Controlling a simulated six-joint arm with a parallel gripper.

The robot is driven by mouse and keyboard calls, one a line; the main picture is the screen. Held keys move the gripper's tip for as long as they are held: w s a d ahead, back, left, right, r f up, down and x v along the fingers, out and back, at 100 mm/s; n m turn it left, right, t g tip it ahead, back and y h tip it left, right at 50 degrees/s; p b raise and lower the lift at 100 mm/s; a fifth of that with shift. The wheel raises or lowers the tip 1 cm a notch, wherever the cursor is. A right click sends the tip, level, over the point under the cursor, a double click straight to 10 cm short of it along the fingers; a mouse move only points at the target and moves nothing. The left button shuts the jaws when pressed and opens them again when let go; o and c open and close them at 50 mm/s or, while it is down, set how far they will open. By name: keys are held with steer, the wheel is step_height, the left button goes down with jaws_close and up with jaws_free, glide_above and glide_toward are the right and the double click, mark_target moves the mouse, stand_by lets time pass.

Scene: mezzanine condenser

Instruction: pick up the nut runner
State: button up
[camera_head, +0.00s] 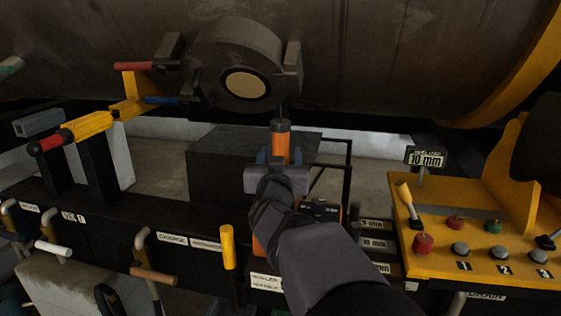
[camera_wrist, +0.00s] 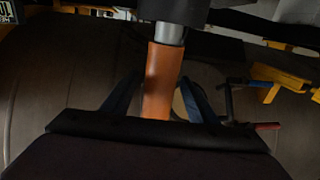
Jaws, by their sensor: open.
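The nut runner appears as an upright orange cylinder (camera_head: 280,141) with a dark top in the head view. In the wrist view its orange body (camera_wrist: 161,80) runs into a grey metal shaft and a dark block at the upper edge. My gripper (camera_head: 279,157) has its blue fingers on either side of the orange body. In the wrist view the gripper (camera_wrist: 158,92) is open, with the body between its fingers and a visible gap on the right. Contact on the left is hard to tell. My forearm hides what lies below the tool in the head view.
A dark box (camera_head: 225,165) stands behind my gripper. A round flange (camera_head: 240,65) with clamps hangs from the large vessel above. A yellow control panel (camera_head: 470,245) with knobs is at the right. A yellow handle (camera_head: 227,246) rises from the labelled front rail.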

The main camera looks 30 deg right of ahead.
steer(key=shift+p+x, duration=0.4)
steer(key=shift+x, duration=1)
steer(key=shift+c, duration=0.3)
steer(key=shift+s, duration=0.1)
jaws_close()
steer(key=shift+r, duration=0.2)
steer(key=shift+r, duration=0.1)
